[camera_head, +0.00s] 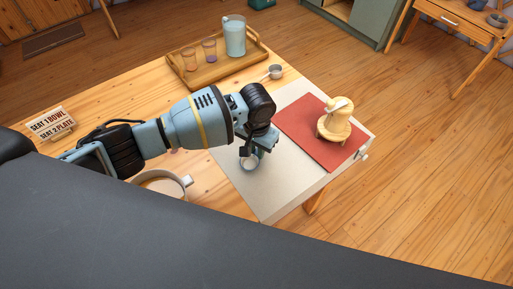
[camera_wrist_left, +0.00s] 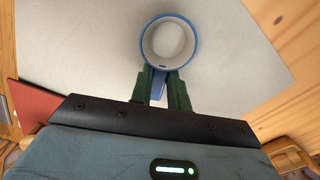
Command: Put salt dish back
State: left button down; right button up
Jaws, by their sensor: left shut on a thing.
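A small round dish with a blue outside and a pale inside, apparently the salt dish (camera_head: 249,163), is at my left gripper (camera_head: 256,153) over the light grey cloth (camera_head: 270,191). In the left wrist view the dish (camera_wrist_left: 168,42) shows from above. Its blue handle lies between the green fingers of my left gripper (camera_wrist_left: 163,80), which is shut on it. I cannot tell whether the dish touches the cloth. My right gripper does not show.
A red mat (camera_head: 302,142) bears a pale yellow lidded object (camera_head: 334,124). A wooden tray (camera_head: 190,82) at the back holds a light blue jug (camera_head: 235,36) and two cups.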

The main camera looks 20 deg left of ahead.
pick_arm(q)
jog(key=c, duration=1.3)
grip_release()
jog(key=shift+c, duration=0.2)
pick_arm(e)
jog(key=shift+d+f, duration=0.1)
pick_arm(q)
notch_tip(320, 180, up, 12)
jog(key=p, duration=0.1)
jog(key=shift+r+p, duration=0.15)
jog(key=shift+p, duration=0.25)
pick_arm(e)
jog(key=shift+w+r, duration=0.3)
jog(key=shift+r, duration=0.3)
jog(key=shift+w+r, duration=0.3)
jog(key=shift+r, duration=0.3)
